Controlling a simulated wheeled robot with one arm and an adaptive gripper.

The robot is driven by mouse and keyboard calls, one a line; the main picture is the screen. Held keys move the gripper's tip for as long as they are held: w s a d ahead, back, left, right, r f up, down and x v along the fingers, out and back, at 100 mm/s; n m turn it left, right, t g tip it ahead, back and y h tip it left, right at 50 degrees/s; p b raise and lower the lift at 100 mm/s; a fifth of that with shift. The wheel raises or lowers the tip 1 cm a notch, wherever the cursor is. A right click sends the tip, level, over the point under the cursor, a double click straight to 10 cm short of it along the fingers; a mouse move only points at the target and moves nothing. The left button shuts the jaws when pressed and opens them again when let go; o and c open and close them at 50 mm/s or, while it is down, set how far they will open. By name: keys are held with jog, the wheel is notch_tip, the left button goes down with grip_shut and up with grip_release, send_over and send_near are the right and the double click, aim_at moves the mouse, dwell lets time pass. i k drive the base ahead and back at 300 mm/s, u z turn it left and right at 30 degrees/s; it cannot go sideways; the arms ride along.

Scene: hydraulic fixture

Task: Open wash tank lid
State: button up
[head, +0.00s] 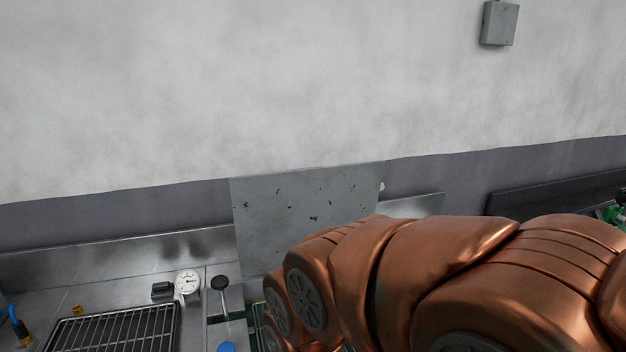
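A grey metal panel (300,205) with dark specks stands upright at the back of the bench, in front of the wall. It looks like the wash tank lid in a raised position, but its lower right part and hinge side are hidden behind my copper-coloured arm. A small strip of something greenish, perhaps the tank opening (258,322), shows below the panel beside the arm. Most of the tank is hidden. My gripper is not in view, so its contact with the lid cannot be seen.
The steel bench (120,284) holds a wire rack (115,328), a round gauge (187,284), a black-knobbed lever (220,285) and a blue cap (227,347). A grey box (499,23) hangs on the wall. My arm fills the lower right.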

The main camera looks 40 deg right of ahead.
aim_at(273, 213)
jog(key=k, duration=1)
jog(key=u, duration=0.5)
jog(key=i, duration=1.45)
jog(key=z, duration=0.5)
